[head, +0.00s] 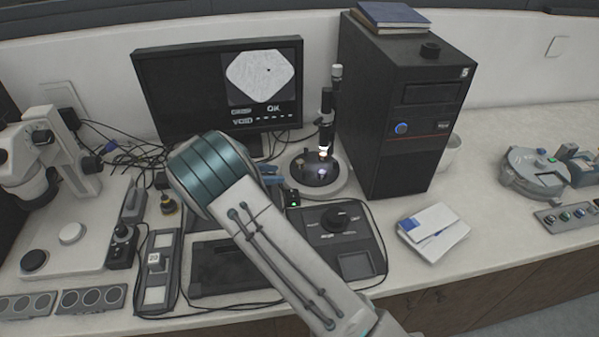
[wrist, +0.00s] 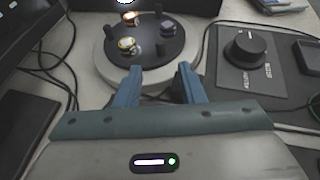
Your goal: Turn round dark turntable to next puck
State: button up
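The round dark turntable (head: 312,176) stands on a pale round base below a small upright microscope (head: 327,112) in the head view. In the wrist view the turntable (wrist: 150,55) lies just beyond my fingertips. A shiny gold-rimmed puck (wrist: 127,45) sits on its left part, and another puck (wrist: 129,18) is brightly lit at its far side. Several short dark posts (wrist: 109,32) stand near the rim. My gripper (wrist: 158,74) has its two blue fingers apart, with nothing between them, at the turntable's near edge. In the head view my arm mostly hides the gripper.
A control box with a black knob (wrist: 245,48) lies right of my gripper. A monitor (head: 218,90) stands behind, and a black computer tower (head: 400,120) right of the microscope. Cables run left of the turntable. White boxes (head: 433,233) lie on the bench at right.

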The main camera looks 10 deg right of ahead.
aim_at(299, 180)
jog(key=p+x, duration=0.1)
jog(key=x, duration=0.8)
jog(key=shift+d+f+p, duration=0.1)
jog(key=shift+d+p, duration=0.05)
jog(key=shift+p, duration=0.25)
grip_shut()
